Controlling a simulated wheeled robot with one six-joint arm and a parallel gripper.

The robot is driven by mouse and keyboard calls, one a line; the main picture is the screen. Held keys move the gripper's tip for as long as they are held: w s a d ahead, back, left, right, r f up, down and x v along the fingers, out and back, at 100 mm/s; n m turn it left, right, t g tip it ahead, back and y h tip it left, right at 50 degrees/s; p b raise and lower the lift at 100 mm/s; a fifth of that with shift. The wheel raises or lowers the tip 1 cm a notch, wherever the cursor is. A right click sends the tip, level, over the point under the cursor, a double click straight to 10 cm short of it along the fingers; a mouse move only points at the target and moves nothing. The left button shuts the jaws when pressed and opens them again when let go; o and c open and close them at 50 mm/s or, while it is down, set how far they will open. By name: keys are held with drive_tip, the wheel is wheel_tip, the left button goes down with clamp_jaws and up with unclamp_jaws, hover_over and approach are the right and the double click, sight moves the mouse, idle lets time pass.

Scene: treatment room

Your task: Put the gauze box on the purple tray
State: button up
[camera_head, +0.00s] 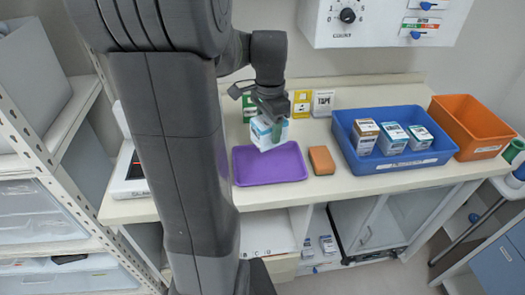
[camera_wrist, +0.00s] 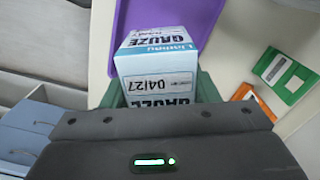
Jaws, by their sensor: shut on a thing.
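The gauze box (camera_head: 266,133) is a white and light-blue carton, held tilted in my gripper (camera_head: 275,125) above the back edge of the purple tray (camera_head: 270,166). In the wrist view the gauze box (camera_wrist: 158,62) shows its "GAUZE" print and a "04/27" label between the green fingers of my gripper (camera_wrist: 160,90). The gripper is shut on the box. The purple tray (camera_wrist: 190,18) shows behind the box in the wrist view. It is empty where I see it, and I cannot tell whether the box touches it.
A blue bin (camera_head: 400,168) with several boxes and an orange bin (camera_head: 478,125) stand further right. Green, yellow and white cards (camera_head: 302,104) stand behind. A white device (camera_head: 130,175) is at left.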

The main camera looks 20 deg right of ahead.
wheel_tip(320, 180, down, 9)
drive_tip(key=shift+s+f, duration=0.15)
idle(0.4)
drive_tip(key=shift+f, duration=0.15)
drive_tip(key=o, duration=1.1)
wheel_tip(320, 180, up, 12)
drive_tip(key=shift+r, duration=0.2)
drive_tip(key=shift+f, duration=0.1)
